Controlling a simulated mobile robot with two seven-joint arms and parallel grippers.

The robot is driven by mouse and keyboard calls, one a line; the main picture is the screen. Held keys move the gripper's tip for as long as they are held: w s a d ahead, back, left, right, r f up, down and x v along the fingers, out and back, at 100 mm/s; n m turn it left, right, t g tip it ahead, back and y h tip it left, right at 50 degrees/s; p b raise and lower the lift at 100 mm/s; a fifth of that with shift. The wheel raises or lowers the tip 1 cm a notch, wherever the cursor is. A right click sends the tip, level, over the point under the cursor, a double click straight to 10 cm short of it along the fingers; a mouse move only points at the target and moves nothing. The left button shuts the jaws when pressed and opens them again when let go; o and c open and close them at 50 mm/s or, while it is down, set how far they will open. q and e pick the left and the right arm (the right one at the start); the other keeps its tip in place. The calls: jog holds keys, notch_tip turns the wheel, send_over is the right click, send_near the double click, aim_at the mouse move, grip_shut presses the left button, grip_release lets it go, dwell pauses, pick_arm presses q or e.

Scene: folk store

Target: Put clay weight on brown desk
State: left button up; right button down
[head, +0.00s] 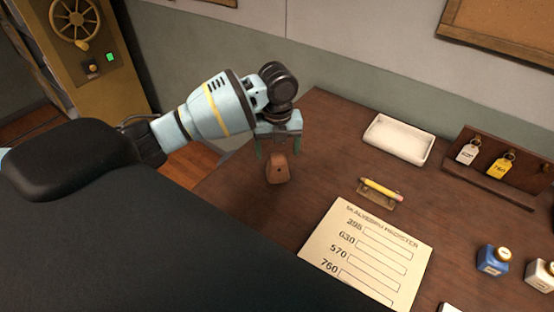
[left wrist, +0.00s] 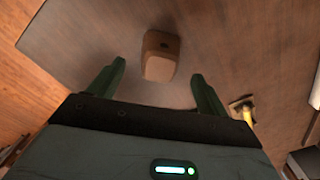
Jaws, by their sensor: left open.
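The clay weight (head: 278,170) is a small reddish-brown block with a dark hole near its top. It stands on the brown desk (head: 228,190), near the desk's left end. My left gripper (head: 278,152) is open right by the weight, its green fingers spread. In the left wrist view the weight (left wrist: 161,56) appears just beyond and between the open fingertips (left wrist: 158,70), and neither finger is seen pressing on it. The desk top (left wrist: 90,40) lies behind it. My right gripper is not in view.
A register sheet (head: 370,255), a yellow pencil on a rest (head: 380,189), a white tray (head: 400,138) and a key rack (head: 500,170) occupy the desk to the right. Ink bottles (head: 493,260) stand at the far right. Bare desk surrounds the weight.

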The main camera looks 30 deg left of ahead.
aim_at(277, 157)
pick_arm(q)
notch_tip(277, 157, up, 6)
jog(key=shift+r, duration=0.25)
dwell(0.4)
